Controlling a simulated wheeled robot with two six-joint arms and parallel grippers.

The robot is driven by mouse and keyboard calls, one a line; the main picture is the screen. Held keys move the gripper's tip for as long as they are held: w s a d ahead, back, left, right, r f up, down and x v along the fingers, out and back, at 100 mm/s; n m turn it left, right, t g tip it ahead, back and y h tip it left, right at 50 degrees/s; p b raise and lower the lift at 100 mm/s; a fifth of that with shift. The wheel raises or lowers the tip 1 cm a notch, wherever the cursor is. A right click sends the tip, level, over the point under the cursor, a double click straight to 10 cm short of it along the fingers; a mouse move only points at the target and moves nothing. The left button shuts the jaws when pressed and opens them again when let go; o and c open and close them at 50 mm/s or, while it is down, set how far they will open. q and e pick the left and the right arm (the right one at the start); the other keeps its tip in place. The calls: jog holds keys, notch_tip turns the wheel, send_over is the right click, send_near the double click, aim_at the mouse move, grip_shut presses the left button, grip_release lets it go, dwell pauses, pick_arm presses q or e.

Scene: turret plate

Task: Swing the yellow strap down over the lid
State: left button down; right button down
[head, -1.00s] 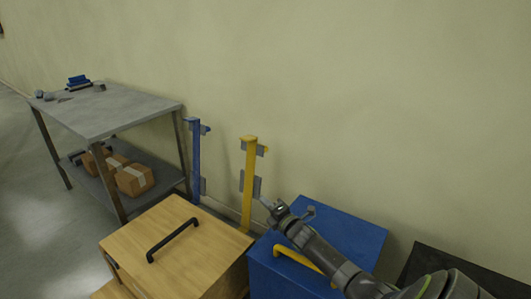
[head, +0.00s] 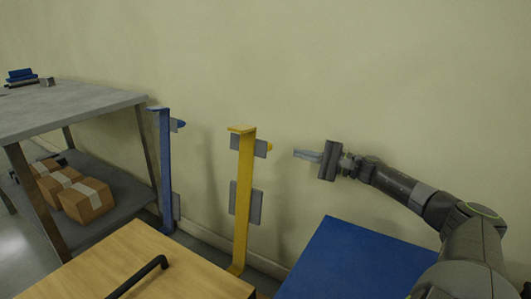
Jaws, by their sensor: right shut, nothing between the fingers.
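The yellow strap (head: 244,200) stands upright behind the wooden lid (head: 185,268), with a bent tab at its top and grey plates behind it. The lid is flat and carries a black handle (head: 140,277), partly cut off by the bottom edge. My right gripper (head: 300,154) comes in from the right, shut and empty. Its fingertips point left toward the upper part of the strap, a short gap to the right of it in the picture. I cannot tell the depth between them. My left gripper is out of view.
A blue strap (head: 165,170) stands upright left of the yellow one. A blue box top (head: 345,262) lies below my right arm. A grey metal table (head: 65,112) with cardboard boxes (head: 87,200) on its lower shelf stands at left. A plain wall is close behind.

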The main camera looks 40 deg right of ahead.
aim_at(270, 146)
jog(key=shift+n, duration=0.4)
jog(key=shift+b+x, duration=0.7)
jog(key=shift+x, duration=4.3)
jog(key=shift+r, duration=0.1)
